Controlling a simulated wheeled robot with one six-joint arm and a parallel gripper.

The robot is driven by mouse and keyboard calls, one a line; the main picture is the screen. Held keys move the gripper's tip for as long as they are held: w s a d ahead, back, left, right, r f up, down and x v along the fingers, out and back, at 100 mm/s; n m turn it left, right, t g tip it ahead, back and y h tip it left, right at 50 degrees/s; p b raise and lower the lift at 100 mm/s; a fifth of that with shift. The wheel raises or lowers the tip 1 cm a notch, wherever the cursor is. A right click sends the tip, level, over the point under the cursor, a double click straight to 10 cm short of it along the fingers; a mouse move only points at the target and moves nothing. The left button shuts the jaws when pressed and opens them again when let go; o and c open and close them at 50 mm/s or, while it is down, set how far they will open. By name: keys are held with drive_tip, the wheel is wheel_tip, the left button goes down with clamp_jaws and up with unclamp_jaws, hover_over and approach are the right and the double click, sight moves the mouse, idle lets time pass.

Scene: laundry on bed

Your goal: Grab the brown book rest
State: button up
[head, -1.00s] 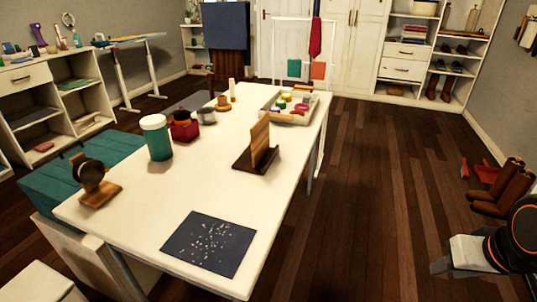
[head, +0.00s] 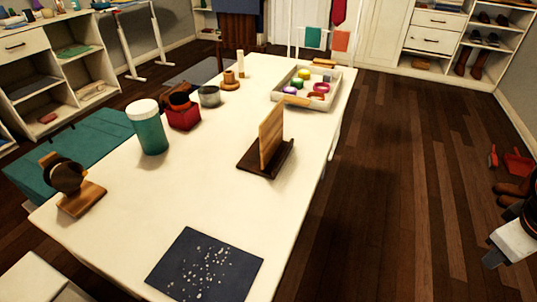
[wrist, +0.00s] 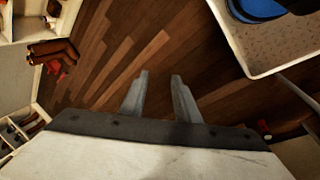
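The brown book rest (head: 265,155) stands on the white table (head: 215,195), right of the middle in the head view. It has a dark base with a lighter wooden back panel standing up from it. My gripper (wrist: 158,92) shows in the wrist view with its two fingers apart and nothing between them, over the wooden floor. In the head view, part of my arm (head: 512,243) is at the right edge, well away from the book rest. The book rest does not show in the wrist view.
On the table are a dark speckled mat (head: 205,265), a teal jar (head: 149,128), a red box (head: 184,117), a wooden stand with a dark band (head: 80,195) and a tray (head: 330,98) of small coloured items. Open floor (head: 400,180) lies right of the table.

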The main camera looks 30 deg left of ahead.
drive_tip(key=w+a+r+n+t+h, duration=0.25)
drive_tip(key=w+a+n, duration=0.35)
drive_tip(key=a+n, duration=0.5)
drive_tip(key=n+t+y, duration=0.7)
drive_tip(key=n+t, duration=0.3)
drive_tip(key=n, duration=0.7)
approach(271, 126)
drive_tip(key=shift+h, duration=0.25)
drive_tip(key=x, duration=0.2)
drive_tip(key=a+x, duration=0.1)
drive_tip(key=x, duration=0.3)
drive_tip(key=shift+w+a+f, duration=0.1)
drive_tip(key=shift+a+f, duration=0.1)
drive_tip(key=shift+f, duration=0.15)
drive_tip(key=shift+d+r+x, duration=0.1)
drive_tip(key=shift+d+x, duration=0.1)
drive_tip(key=shift+x, duration=0.9)
drive_tip(key=shift+d+r+x, duration=0.1)
drive_tip(key=shift+d+x, duration=0.05)
drive_tip(key=shift+x, duration=0.9)
drive_tip(key=shift+w+a+f, duration=0.1)
drive_tip(key=shift+w, duration=0.5)
clamp_jaws()
